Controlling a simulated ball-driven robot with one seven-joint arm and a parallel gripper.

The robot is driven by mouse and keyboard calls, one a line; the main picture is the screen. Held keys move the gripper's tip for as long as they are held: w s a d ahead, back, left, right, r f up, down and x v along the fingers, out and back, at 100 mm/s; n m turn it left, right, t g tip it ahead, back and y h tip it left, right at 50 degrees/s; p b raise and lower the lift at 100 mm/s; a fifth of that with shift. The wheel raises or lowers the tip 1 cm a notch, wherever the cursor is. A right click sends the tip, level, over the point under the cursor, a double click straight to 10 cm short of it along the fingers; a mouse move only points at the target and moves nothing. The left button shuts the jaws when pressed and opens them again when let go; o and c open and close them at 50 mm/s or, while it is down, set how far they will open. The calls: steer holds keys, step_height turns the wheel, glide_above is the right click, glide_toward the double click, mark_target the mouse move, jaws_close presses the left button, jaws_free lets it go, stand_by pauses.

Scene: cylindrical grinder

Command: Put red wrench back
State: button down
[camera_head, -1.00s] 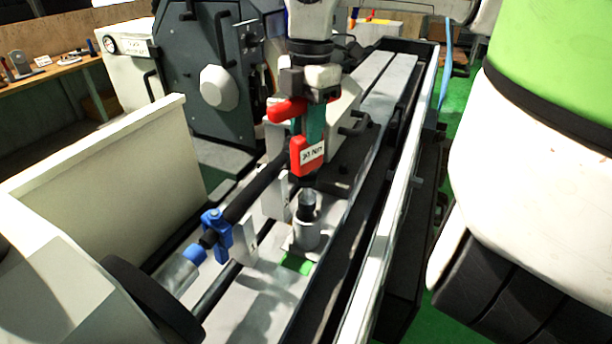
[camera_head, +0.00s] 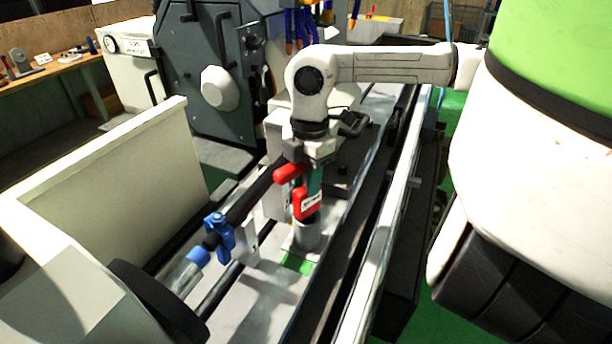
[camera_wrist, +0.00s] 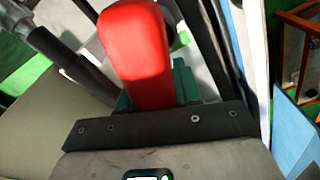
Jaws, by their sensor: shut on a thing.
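The red wrench (camera_head: 307,201) is in my gripper (camera_head: 314,182), which is shut on it between its green fingers. The wrench has a red block with a white label low down and a red part higher at the left. Its low end is over a grey cylinder (camera_head: 306,238) on the machine bed. I cannot tell whether they touch. In the wrist view the red wrench (camera_wrist: 136,50) fills the upper middle, in front of the green fingers, and hides what lies beneath.
A dark shaft with a blue clamp (camera_head: 219,235) runs close by on the left. A cream panel (camera_head: 100,165) stands further left. A metal rail (camera_head: 372,270) borders the bed on the right. A grey machine housing (camera_head: 205,70) stands behind.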

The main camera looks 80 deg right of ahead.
steer(key=shift+f, duration=0.15)
steer(key=c, duration=0.8)
jaws_free()
steer(key=shift+r, duration=0.2)
steer(key=r, duration=0.4)
steer(key=r+b, duration=0.1)
steer(key=r, duration=0.3)
steer(key=r+b, duration=0.1)
steer(key=r, duration=0.3)
steer(key=shift+s+d, duration=0.25)
steer(key=shift+d, duration=0.1)
